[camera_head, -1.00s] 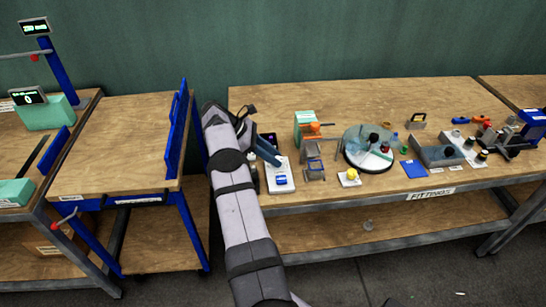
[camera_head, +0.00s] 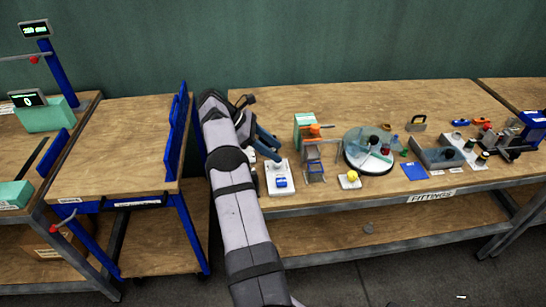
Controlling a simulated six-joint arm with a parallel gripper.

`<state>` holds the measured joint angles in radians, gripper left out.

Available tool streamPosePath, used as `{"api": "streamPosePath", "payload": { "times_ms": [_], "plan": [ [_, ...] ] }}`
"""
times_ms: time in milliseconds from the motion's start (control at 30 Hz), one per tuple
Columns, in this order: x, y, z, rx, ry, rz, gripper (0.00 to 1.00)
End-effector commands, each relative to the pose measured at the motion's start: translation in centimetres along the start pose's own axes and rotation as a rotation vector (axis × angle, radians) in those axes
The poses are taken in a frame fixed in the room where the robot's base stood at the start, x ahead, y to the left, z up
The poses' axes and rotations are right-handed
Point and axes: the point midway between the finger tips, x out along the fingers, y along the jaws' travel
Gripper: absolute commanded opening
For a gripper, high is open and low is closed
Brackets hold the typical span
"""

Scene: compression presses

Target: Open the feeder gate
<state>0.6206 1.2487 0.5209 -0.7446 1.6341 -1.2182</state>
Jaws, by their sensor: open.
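A teal feeder-like unit (camera_head: 302,124) with an orange knob (camera_head: 315,129) stands on the right-hand bench, with a grey frame or chute (camera_head: 314,163) in front of it. I cannot make out the gate itself or its position. My gripper (camera_head: 277,150) has blue-grey fingers and is open. My arm rises from the bottom of the view and hides the bench's left end.
A round turntable (camera_head: 352,161) with a clear cover stands right of the chute. A yellow button on a white base (camera_head: 350,180), a blue pad (camera_head: 414,171) and a grey tray (camera_head: 424,161) lie nearby. A bench with blue uprights (camera_head: 110,150) stands left.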

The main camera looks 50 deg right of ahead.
Motion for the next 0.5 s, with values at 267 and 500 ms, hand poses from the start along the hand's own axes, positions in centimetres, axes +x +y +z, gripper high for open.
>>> {"api": "streamPosePath", "payload": {
  "times_ms": [267, 500],
  "plan": [
    [-3.2, 0.1, 3.2, 0.002, 0.000, 0.002, 0.44],
    [-4.1, 0.0, 4.2, 0.001, 0.000, 0.001, 0.44]
  ]
}}
